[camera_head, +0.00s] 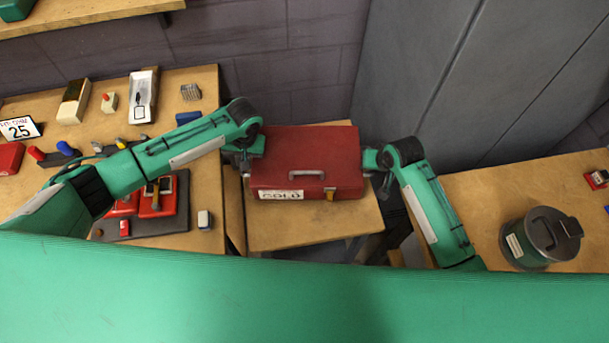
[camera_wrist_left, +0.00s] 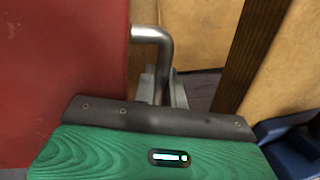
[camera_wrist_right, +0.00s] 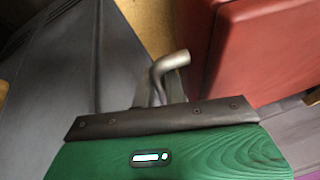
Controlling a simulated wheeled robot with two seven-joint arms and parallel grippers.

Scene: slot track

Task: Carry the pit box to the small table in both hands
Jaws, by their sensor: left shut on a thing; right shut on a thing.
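The pit box (camera_head: 305,158) is a red case with a grey front handle, a yellow latch and a white label. In the head view it is level at or just above the small table (camera_head: 310,230); I cannot tell if it touches the top. My left gripper (camera_head: 243,158) is shut on the metal side handle (camera_wrist_left: 163,50) at the box's left end. My right gripper (camera_head: 382,160) is shut on the side handle (camera_wrist_right: 165,68) at its right end. The red box side shows in the left wrist view (camera_wrist_left: 60,70) and the right wrist view (camera_wrist_right: 265,50).
A bench (camera_head: 190,235) at left holds small parts, a number 25 card (camera_head: 20,129) and red items on a dark mat. A table (camera_head: 480,200) at right carries a green lidded canister (camera_head: 540,238). A grey wall panel (camera_head: 410,70) stands behind.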

